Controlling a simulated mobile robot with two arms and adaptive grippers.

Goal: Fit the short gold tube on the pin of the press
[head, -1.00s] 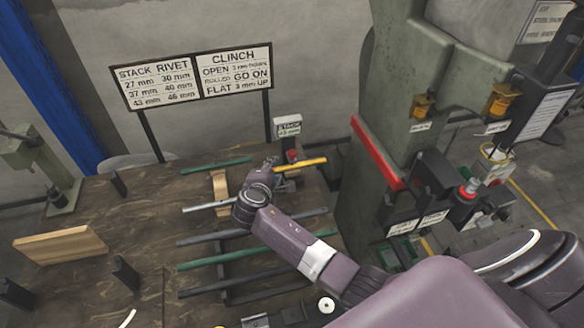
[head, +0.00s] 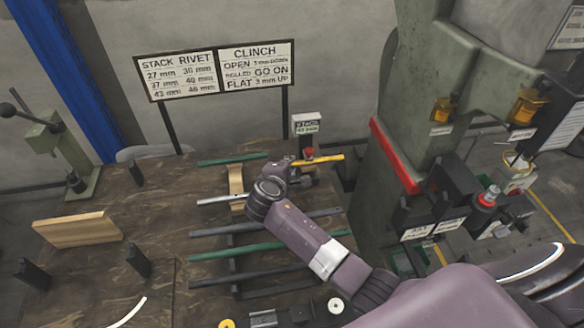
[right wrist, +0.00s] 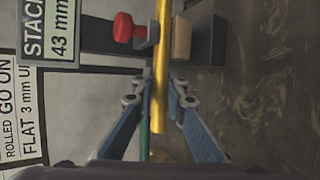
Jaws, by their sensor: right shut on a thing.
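A gold tube (head: 325,159) lies roughly level at the back right of the wooden table, beside a small red knob. My right gripper (head: 300,168) is at the tube's left part. In the right wrist view the gold tube (right wrist: 162,60) runs down from the top edge, and the fingers of my right gripper (right wrist: 160,97) are shut on its lower part. The large green press (head: 385,180) stands right of the table, with a red strip on its edge. I cannot make out its pin. My left gripper is not in view.
Several green and grey rods (head: 262,251) lie on a rack on the table. A wooden block (head: 78,229) and black posts (head: 140,261) stand at left. A small press (head: 50,150) is at far left. A STACK 43 mm sign (head: 306,124) stands behind the tube.

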